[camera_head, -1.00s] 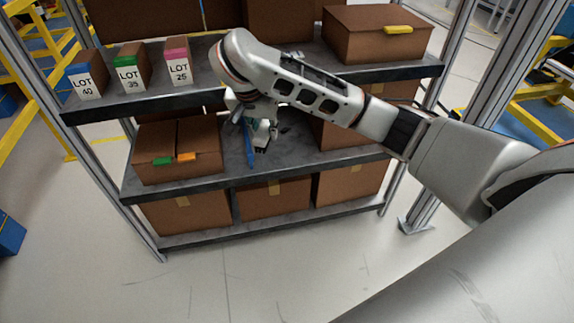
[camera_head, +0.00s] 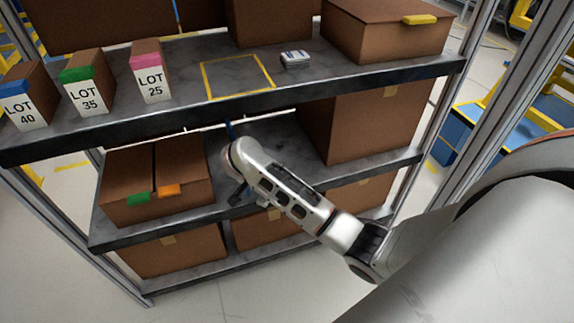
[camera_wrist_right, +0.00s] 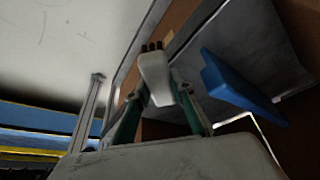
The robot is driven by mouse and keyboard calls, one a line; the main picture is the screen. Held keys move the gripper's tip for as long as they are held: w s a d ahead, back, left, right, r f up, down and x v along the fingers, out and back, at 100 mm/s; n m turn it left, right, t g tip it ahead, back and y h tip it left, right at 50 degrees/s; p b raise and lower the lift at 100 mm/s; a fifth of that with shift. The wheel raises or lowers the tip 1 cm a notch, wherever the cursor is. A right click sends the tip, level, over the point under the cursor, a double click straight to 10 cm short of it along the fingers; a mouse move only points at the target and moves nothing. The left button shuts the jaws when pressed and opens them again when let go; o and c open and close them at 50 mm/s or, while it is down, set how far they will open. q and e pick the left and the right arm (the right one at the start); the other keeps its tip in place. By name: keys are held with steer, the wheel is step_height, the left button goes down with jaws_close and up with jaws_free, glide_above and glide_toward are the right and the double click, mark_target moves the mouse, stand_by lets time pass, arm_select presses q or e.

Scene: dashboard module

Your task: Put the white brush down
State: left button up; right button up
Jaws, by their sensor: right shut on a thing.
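The white brush (camera_wrist_right: 154,80) shows in the right wrist view with its dark bristles at the far end. My right gripper (camera_wrist_right: 162,92) has its green fingers on both sides of the brush and is shut on it. In the head view my right arm reaches in from the right to the front of the middle shelf (camera_head: 285,135). There its wrist hides most of the gripper, and I cannot make out the brush. My left gripper is in neither view.
A blue object (camera_wrist_right: 235,85) is beside the brush in the wrist view. The top shelf holds LOT boxes (camera_head: 88,85), a bare yellow-outlined square (camera_head: 237,75) and a small white stack (camera_head: 295,59).

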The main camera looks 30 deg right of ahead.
steer(key=w+d, duration=0.1)
steer(key=d, duration=0.1)
steer(key=w+d+b, duration=0.1)
steer(key=d, duration=0.1)
steer(key=w+d+b, duration=0.1)
steer(key=d, duration=0.2)
steer(key=shift+w+f, duration=0.3)
steer(key=shift+f, duration=0.05)
steer(key=b, duration=0.3)
glide_above(294, 168)
steer(key=s+a, duration=0.2)
steer(key=shift+w, duration=0.25)
steer(key=shift+w+d+r, duration=0.2)
steer(key=shift+w+d, duration=0.05)
steer(key=shift+d, duration=0.15)
step_height(294, 168, down, 4)
steer(key=shift+s+r+b, duration=0.15)
steer(key=shift+r+b, duration=0.1)
steer(key=shift+b, duration=0.5)
steer(key=shift+r, duration=0.15)
steer(key=shift+c, duration=0.4)
steer(key=o, duration=1.1)
steer(key=shift+f, duration=0.25)
steer(key=shift+c, duration=0.2)
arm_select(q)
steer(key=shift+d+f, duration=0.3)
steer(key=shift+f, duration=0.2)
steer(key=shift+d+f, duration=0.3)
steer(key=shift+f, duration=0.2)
